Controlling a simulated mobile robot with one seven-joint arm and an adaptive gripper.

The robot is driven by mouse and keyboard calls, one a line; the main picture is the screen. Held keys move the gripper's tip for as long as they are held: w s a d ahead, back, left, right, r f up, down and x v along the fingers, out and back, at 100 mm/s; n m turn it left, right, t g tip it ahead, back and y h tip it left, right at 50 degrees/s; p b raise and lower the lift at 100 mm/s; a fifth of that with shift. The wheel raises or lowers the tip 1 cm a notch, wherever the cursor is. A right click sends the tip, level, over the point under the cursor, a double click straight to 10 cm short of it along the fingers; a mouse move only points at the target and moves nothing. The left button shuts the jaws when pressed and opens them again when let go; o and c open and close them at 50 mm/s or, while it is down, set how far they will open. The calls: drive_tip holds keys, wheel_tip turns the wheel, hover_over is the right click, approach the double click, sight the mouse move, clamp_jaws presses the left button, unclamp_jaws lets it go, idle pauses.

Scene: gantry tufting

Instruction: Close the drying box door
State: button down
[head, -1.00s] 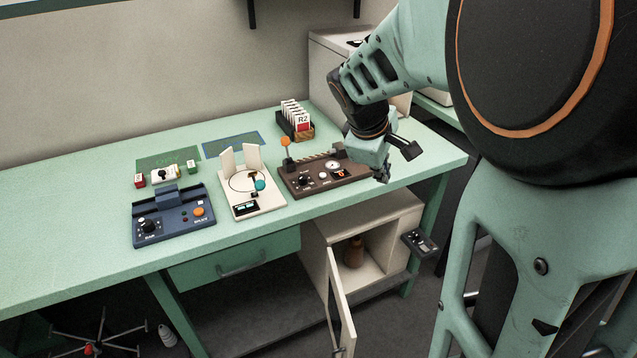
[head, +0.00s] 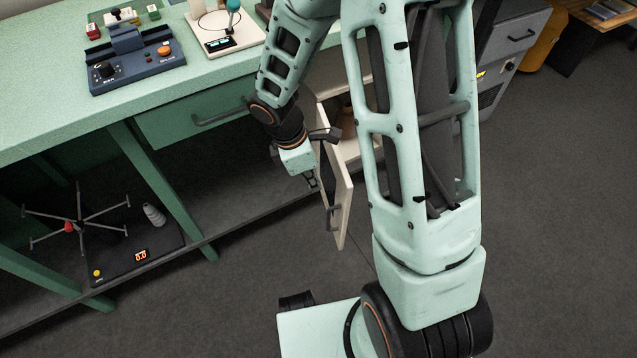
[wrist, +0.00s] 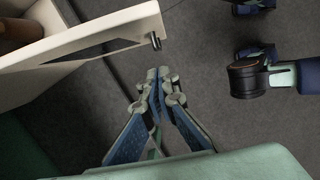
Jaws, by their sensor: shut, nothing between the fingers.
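The drying box (head: 350,140) sits under the bench and is partly hidden behind my arm. Its cream door (head: 341,205) stands open, swung out into the room, with a handle near its free end. My gripper (head: 312,184) is shut and empty, just left of the door in the head view, on its outer side. In the wrist view the door (wrist: 95,38) crosses the upper left, and its dark handle (wrist: 155,41) lies above the closed fingertips (wrist: 159,78). A gap shows between fingertips and handle there. A brown bottle (wrist: 14,29) shows inside the box.
The green drawer (head: 195,112) with its bar handle is left of my arm, under the bench top. Grey floor is clear around the door's free end.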

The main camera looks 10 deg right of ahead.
drive_tip(key=d+f+b, duration=0.2)
drive_tip(key=d+f, duration=0.3)
drive_tip(key=f, duration=0.2)
drive_tip(key=shift+w+d+b, duration=0.15)
drive_tip(key=shift+d+b, duration=0.25)
drive_tip(key=shift+d, duration=0.15)
